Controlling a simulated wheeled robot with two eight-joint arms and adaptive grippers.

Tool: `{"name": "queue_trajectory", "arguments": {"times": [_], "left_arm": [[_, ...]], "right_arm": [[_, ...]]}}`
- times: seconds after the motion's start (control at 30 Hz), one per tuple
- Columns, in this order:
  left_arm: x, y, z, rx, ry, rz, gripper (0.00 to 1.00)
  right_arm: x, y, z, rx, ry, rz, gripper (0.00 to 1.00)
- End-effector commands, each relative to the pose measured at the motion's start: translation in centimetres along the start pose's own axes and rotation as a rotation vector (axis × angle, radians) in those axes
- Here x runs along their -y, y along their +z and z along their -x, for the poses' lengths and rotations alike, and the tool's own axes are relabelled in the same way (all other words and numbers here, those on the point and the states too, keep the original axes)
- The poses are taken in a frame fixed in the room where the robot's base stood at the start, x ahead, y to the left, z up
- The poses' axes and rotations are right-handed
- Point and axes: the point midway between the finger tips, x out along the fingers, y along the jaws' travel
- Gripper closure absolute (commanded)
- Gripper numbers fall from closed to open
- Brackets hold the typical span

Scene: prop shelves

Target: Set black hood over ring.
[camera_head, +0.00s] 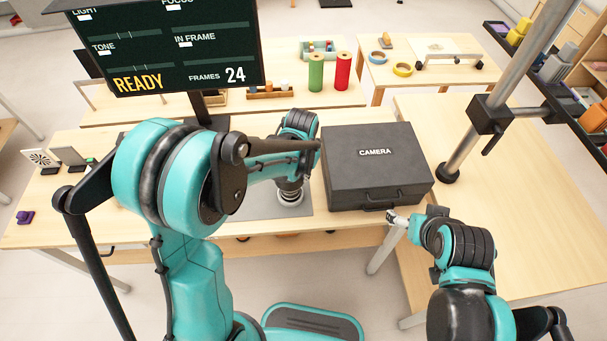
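My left arm reaches across the grey mat (240,204) on the table, and its wrist points down. My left gripper (290,190) is at the mat, small and mostly hidden under its own wrist. A pale round rim (288,201) shows at its tip, low on the mat; it may be the ring. I cannot make out a black hood apart from the dark gripper parts, nor whether the fingers hold anything. My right gripper (396,217) is by the front edge of the table, just below the camera case, with no object visible in it; its finger gap is unclear.
A black case marked CAMERA (375,170) stands right of the mat. A screen (165,45) reading READY rises behind. A metal post (505,85) with a clamp stands at right. Green (316,72) and red (342,72) rolls stand behind. The right table is largely clear.

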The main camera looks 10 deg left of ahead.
Motion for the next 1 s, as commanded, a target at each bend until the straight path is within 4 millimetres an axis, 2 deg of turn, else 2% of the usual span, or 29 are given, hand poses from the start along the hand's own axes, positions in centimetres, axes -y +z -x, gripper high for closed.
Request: {"name": "queue_trajectory", "arguments": {"times": [0.27, 0.3, 0.4, 0.77, 0.87, 1.0], "left_arm": [[0.0, 0.0, -0.1, 0.000, 0.000, 0.000, 1.00], [0.0, 0.0, -0.1, 0.000, 0.000, 0.000, 0.95], [0.0, 0.0, -0.1, 0.000, 0.000, 0.000, 0.71], [0.0, 0.0, 0.2, 0.000, 0.000, 0.000, 0.71], [0.0, 0.0, 1.4, 0.000, 0.000, 0.000, 0.71], [0.0, 0.1, 4.3, 0.000, 0.000, 0.000, 0.71]], "right_arm": [[0.0, 0.1, -0.1, 0.000, 0.000, 0.000, 0.20], [0.0, 0.1, -0.1, 0.000, 0.000, 0.000, 0.20], [0.0, 0.1, -0.1, 0.000, 0.000, 0.000, 0.20], [0.0, 0.1, -0.1, 0.000, 0.000, 0.000, 0.20], [0.0, 0.1, -0.1, 0.000, 0.000, 0.000, 0.20], [0.0, 0.1, -0.1, 0.000, 0.000, 0.000, 0.20]]}}
